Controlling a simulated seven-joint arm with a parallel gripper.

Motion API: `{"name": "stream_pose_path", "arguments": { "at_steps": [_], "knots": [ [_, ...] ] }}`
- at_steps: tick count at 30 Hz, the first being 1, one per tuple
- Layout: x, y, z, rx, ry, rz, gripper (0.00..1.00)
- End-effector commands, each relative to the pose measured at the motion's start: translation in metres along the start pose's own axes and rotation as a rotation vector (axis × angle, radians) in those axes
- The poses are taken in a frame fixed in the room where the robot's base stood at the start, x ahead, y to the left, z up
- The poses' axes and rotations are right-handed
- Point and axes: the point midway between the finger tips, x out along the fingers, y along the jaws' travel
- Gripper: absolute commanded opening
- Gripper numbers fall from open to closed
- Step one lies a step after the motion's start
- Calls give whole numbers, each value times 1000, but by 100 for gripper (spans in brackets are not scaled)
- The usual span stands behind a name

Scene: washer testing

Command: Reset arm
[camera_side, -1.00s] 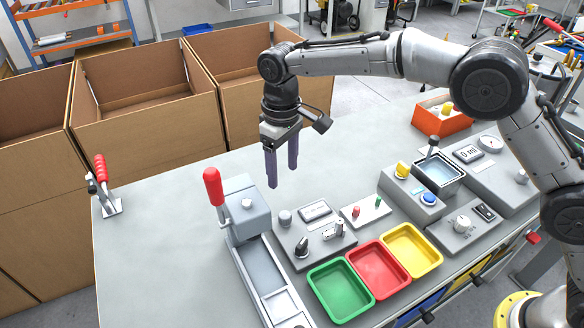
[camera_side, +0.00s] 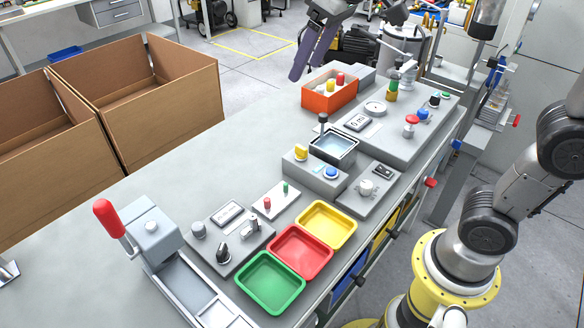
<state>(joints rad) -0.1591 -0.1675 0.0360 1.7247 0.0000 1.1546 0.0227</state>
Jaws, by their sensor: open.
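My gripper (camera_side: 305,74) is at the top of the side view, cut off partly by the upper edge. Its two purple fingers point down and are apart, with nothing between them. It hangs in the air above and a little left of the orange box (camera_side: 317,95), which holds red and yellow round-topped pieces. The gripper appears clear of the box. My lower arm shows at the right, beside the bench; the links between it and the gripper are mostly outside the picture.
The grey bench (camera_side: 90,220) carries a red-handled lever press (camera_side: 150,240), green (camera_side: 270,283), red (camera_side: 301,252) and yellow (camera_side: 327,225) trays, and several control boxes. A grey basin (camera_side: 333,148) stands mid-bench. Cardboard boxes (camera_side: 150,105) stand behind at left. The bench's left surface is clear.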

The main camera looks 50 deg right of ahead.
Motion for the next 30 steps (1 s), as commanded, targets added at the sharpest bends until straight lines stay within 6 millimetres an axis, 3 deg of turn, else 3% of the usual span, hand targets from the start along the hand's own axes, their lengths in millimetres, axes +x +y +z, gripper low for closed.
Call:
{"name": "stream_pose_path", "arguments": {
  "at_steps": [3,7,12,15,21,30],
  "knots": [
    [-18,17,48,45,49,20,69],
    [-22,27,102,85,92,41,69],
    [-6,33,170,124,125,65,69],
    [11,32,198,131,120,69,69],
    [36,31,221,125,83,66,69],
    [35,31,217,121,99,67,69]
  ]
}}
